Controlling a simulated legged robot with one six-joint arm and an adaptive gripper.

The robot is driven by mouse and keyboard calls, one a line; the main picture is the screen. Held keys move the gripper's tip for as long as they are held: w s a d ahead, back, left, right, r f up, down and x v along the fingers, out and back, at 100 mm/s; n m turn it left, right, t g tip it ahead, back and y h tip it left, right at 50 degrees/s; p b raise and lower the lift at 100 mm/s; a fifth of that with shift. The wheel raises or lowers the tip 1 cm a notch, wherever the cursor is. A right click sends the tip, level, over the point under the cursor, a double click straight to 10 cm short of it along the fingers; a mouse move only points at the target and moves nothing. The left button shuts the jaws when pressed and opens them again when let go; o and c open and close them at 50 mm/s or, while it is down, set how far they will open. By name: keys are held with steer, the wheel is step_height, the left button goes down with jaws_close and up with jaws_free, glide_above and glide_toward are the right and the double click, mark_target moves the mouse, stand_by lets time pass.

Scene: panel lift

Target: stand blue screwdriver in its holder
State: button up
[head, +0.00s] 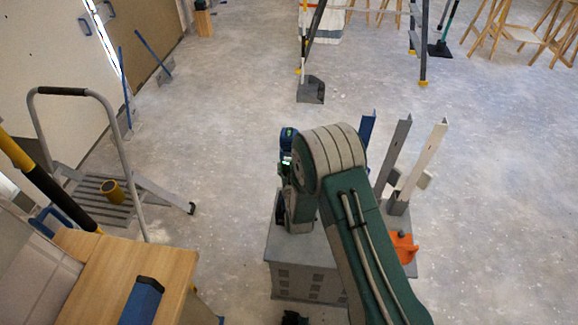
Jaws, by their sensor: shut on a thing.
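My green and grey arm reaches from the bottom over a grey box-like stand with slots in its front (308,283). My gripper (284,212) points down at the stand's left part and is mostly hidden by my own arm. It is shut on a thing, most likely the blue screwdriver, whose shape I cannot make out. I cannot tell how it is tilted or whether it touches the stand. The screwdriver's holder cannot be picked out; part of the stand's top is behind my arm.
Blue (366,128), grey (394,155) and white (428,155) upright profiles stand right of my arm, near an orange object (403,248). A wooden table (95,290) with a blue object (141,300) is at lower left. A step ladder (110,190) stands left. The middle floor is open.

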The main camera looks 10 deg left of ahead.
steer(key=shift+f, duration=2.25)
stand_by(1.1)
steer(key=o, duration=1.3)
steer(key=shift+o, duration=0.2)
steer(key=shift+f, duration=0.1)
steer(key=shift+f, duration=0.1)
steer(key=shift+v, duration=1.55)
steer(key=v, duration=0.9)
stand_by(0.5)
